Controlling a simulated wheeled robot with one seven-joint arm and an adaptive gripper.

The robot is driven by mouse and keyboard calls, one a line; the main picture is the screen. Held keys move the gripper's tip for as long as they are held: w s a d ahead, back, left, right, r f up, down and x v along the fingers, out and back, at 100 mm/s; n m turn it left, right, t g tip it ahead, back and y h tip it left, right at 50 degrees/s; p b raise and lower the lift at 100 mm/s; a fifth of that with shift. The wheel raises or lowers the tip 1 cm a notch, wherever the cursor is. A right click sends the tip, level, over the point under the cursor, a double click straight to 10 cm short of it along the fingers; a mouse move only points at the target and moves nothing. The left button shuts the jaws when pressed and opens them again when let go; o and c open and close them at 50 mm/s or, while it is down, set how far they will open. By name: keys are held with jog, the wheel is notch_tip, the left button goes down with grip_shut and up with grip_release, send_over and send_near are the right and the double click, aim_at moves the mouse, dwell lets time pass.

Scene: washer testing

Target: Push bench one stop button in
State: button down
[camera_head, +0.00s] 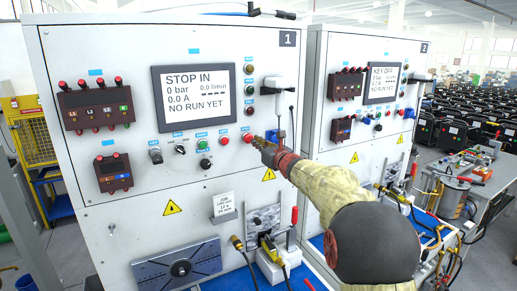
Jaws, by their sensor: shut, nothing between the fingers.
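Bench one (120,180) is the tall white panel marked 1 on the left. Its screen (194,98) reads STOP IN, with 0 bar and 0.0 A. A red button (248,138) sits below and right of the screen, and another red button (225,141) is just left of it. A green button (203,145) is further left. My gripper (260,143) is shut and empty, its tip right beside the right-hand red button. I cannot tell whether they touch. My forearm comes in from the lower right.
Bench two (345,130) stands to the right, its screen (383,84) reading KEY OFF. A black selector knob (180,150) and a key switch (155,155) are left of the green button. A white holder (275,90) hangs above my gripper. Fittings and cables crowd the lower shelf.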

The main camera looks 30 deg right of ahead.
jog(key=s+b, duration=0.2)
jog(key=s, duration=0.9)
jog(key=s+d+f+m+g+h, duration=0.5)
jog(key=d+f+m, duration=0.45)
jog(key=m, duration=0.65)
jog(key=s+a+f+m+g+h+b, duration=0.2)
jog(key=s+f+m+g, duration=0.2)
jog(key=s+f+m, duration=0.6)
jog(key=s+a+f+m+g+y+b, duration=0.1)
jog(key=s+a+f+m+y+b, duration=0.1)
jog(key=s+a+f, duration=0.3)
jog(key=s+a+f+m+g+y+b, duration=0.1)
jog(key=s+a+f+m+b, duration=0.4)
jog(key=s+a, duration=0.9)
jog(key=s+a+f+m+g+y+b, duration=0.1)
jog(key=s+a+f+m+y+b, duration=0.2)
jog(key=s+a, duration=0.6)
jog(key=shift+s+a+f+b, duration=0.15)
jog(key=shift+a+f+b, duration=0.15)
jog(key=shift+a+f, duration=0.6)
